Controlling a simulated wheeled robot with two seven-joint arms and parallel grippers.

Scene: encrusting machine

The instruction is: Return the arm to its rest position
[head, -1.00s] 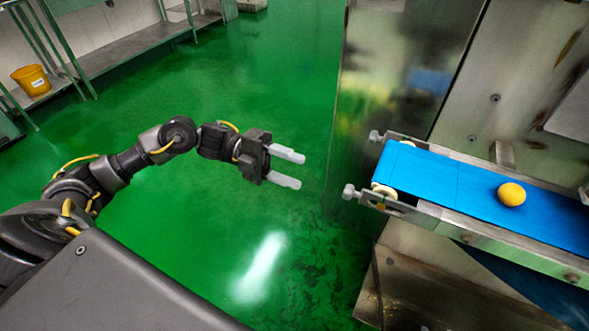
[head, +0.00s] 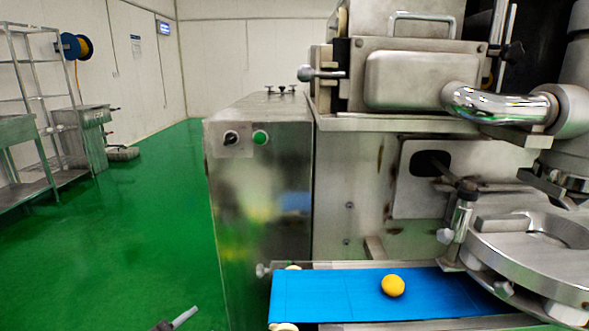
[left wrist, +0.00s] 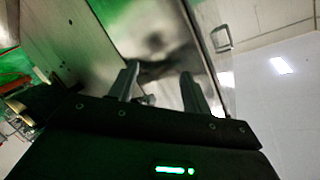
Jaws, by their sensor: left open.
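My left gripper (head: 174,321) shows only at the bottom edge of the head view, with one pale finger in sight and the rest of the arm cut off. In the left wrist view both fingers of the left gripper (left wrist: 160,84) are apart, with nothing between them. A metal panel of the machine shows beyond them. My right gripper is not in either view.
The encrusting machine (head: 262,185) stands right of the left gripper. Its blue conveyor belt (head: 335,295) carries a yellow-orange ball (head: 393,286). Green floor (head: 150,220) lies open at left, with a metal rack (head: 30,100) behind.

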